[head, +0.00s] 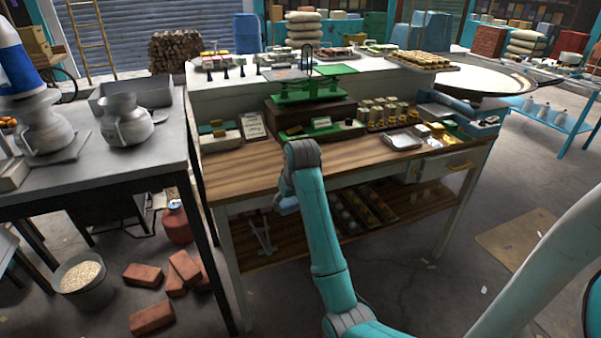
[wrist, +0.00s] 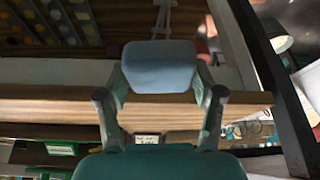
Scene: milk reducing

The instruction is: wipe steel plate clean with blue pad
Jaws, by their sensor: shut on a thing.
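My gripper (wrist: 160,78) is shut on a blue-grey pad (wrist: 161,64), with one finger at each side of it, in the wrist view. The pad is held in the air in front of the wooden bench edge. A shiny silver plate (head: 402,140) lies on the right part of the wooden bench top, apart from my gripper. Dirt on it is too small to tell.
The wooden bench (head: 243,172) has a lower shelf (head: 290,240) with trays. A green scale (head: 310,92), cartons and rows of small jars stand behind. A grey table (head: 155,155) with metal jugs is at left. Bricks (head: 152,319) and a bucket (head: 84,285) are on the floor.

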